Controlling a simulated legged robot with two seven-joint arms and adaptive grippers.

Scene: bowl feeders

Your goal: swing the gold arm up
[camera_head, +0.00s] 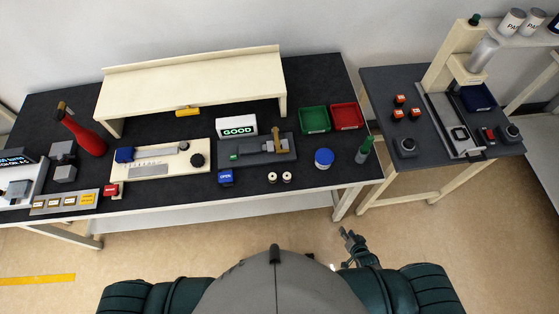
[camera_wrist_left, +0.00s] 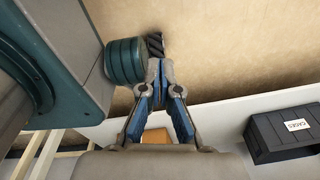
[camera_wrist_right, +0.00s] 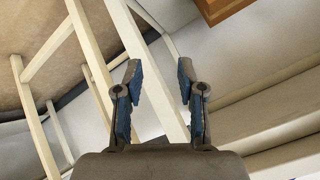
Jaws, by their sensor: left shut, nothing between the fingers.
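A gold arm (camera_head: 277,145) sits on a dark grey fixture (camera_head: 256,148) on the long black table, just below the white display reading GOOD (camera_head: 236,126). Its exact tilt is too small to tell. My right gripper (camera_head: 347,236) is in front of the table at the lower middle, well away from the gold arm. In the right wrist view my right gripper (camera_wrist_right: 158,65) has its fingers apart with nothing between them. My left gripper (camera_wrist_left: 159,66) has its fingertips together and empty; it is out of the head view.
A blue OPEN block (camera_head: 226,177), two small round parts (camera_head: 279,177), a blue cylinder (camera_head: 324,158) and a green bottle (camera_head: 364,150) stand near the fixture. Green (camera_head: 314,120) and red (camera_head: 345,116) trays lie behind right. A cream shelf (camera_head: 190,80) spans the back. Floor in front is clear.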

